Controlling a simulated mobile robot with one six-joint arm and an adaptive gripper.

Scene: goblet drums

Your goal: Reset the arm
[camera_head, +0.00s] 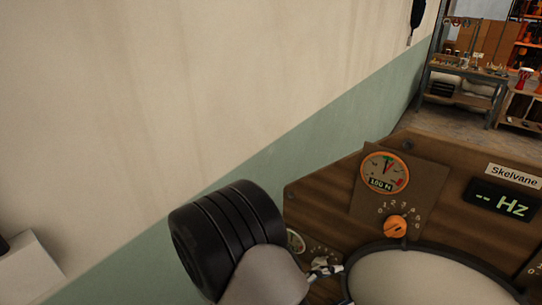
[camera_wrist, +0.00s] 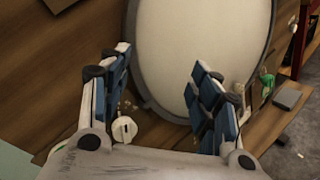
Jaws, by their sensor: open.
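My gripper (camera_wrist: 160,62) is open in the wrist view, its two blue-padded fingers spread wide with nothing between them. Behind the fingers is a large pale drum head (camera_wrist: 205,35) with a dark rim. I cannot tell how far the fingertips are from it. In the head view, my black and grey arm reaches in from the bottom, left of the drum head (camera_head: 430,282). The gripper is mostly hidden there behind my arm.
A wooden panel (camera_head: 330,195) around the drum carries a round gauge (camera_head: 385,172), an orange knob (camera_head: 396,226) and a "-- Hz" display (camera_head: 502,201). A cream and green wall (camera_head: 180,90) runs along the left. A workbench (camera_head: 465,75) stands far right, beyond open floor.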

